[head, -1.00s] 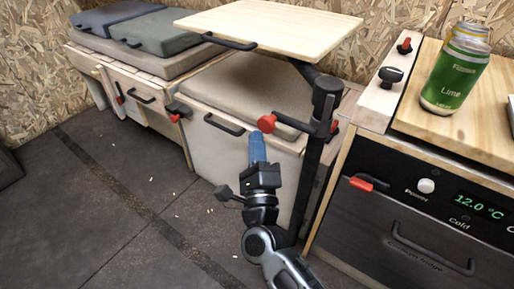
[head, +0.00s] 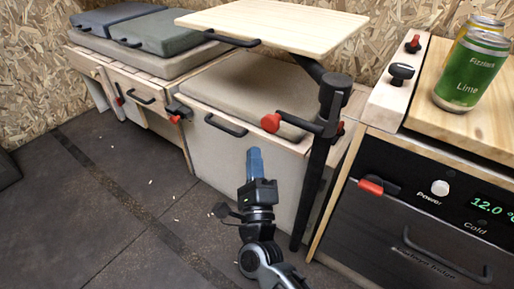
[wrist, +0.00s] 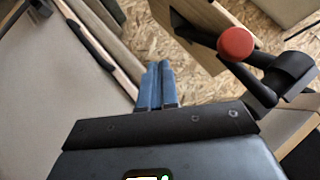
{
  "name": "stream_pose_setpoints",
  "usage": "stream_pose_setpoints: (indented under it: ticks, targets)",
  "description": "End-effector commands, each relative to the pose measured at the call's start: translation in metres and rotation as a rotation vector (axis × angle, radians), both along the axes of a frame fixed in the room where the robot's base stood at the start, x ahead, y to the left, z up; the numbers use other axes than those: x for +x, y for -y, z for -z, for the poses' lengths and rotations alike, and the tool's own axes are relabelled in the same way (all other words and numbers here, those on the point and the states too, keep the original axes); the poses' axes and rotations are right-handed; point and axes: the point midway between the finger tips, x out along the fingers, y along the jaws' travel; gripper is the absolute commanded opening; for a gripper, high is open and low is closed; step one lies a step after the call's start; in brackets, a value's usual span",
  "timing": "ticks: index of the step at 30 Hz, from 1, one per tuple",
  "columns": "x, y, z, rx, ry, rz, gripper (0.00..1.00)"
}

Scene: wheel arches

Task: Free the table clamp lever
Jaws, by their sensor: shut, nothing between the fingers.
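The table clamp lever is a black arm with a red knob (head: 270,122), joined to the black table post (head: 322,150). In the wrist view the red knob (wrist: 236,44) shows at the upper right, with its black lever running right to the clamp. My gripper (head: 254,152) has blue fingers that are shut and empty. It points upward, below and a little left of the red knob in the head view, apart from it. In the wrist view the shut fingertips (wrist: 160,66) lie left of the knob. The wooden tabletop (head: 270,24) sits above on the post's swing arm.
A fridge cabinet (head: 400,225) with a red latch (head: 371,186) stands at the right, with cans (head: 470,70) on its wooden top. A bench with cushions (head: 150,33) and a cabinet front (head: 215,155) lie behind.

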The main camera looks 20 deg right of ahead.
Motion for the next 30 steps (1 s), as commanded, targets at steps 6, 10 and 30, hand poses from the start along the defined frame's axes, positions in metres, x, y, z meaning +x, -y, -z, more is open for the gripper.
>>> stream_pose_setpoints:
  ticks: [6, 10, 30]
  targets:
    - [-0.015, -0.034, 0.031, -0.001, -0.002, -0.008, 0.00]
    - [-0.021, -0.048, 0.046, -0.001, -0.001, -0.006, 0.00]
    - [-0.028, -0.059, 0.059, 0.000, 0.001, -0.004, 0.00]
